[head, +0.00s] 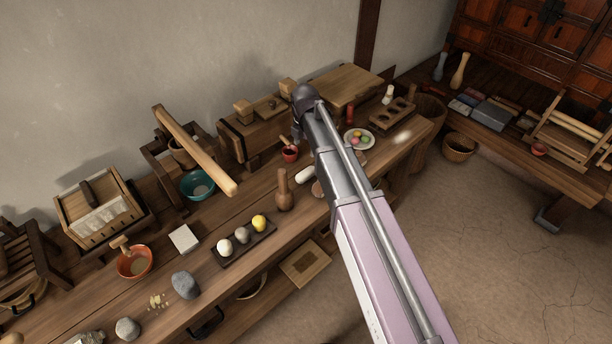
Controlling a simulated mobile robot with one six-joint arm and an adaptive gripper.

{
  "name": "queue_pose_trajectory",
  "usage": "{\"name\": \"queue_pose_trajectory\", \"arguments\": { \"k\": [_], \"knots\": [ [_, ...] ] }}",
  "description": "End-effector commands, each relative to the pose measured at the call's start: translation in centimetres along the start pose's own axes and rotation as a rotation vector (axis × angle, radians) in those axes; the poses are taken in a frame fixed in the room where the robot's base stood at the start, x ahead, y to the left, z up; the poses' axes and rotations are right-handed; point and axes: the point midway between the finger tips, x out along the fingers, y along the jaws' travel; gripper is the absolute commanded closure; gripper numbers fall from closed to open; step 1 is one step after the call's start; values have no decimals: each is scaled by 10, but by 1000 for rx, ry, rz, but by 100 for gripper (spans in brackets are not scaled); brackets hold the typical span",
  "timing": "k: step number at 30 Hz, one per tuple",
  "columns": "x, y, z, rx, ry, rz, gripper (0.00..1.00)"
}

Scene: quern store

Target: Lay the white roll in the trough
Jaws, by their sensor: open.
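A short white roll (305,174) lies on the long wooden bench, close to the left side of my arm; my arm may cover part of its right end. I cannot single out the trough for sure. A wooden block with several hollows (392,114) lies at the right part of the bench, and a wooden box-like piece (250,130) stands against the wall behind the roll. My arm crosses the middle of the view and hides part of the bench.
Near the roll stand a brown wooden bottle (283,190), a small red cup (290,154) and a plate of coloured balls (359,139). A dark tray (244,239) holds three balls. A teal bowl (198,185) stands further left.

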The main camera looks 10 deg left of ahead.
Motion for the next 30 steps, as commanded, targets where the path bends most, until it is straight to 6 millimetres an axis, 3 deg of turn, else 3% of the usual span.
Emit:
{"name": "queue_pose_trajectory", "arguments": {
  "k": [30],
  "knots": [
    [78,0,0,1,0,0,9]
  ]
}}
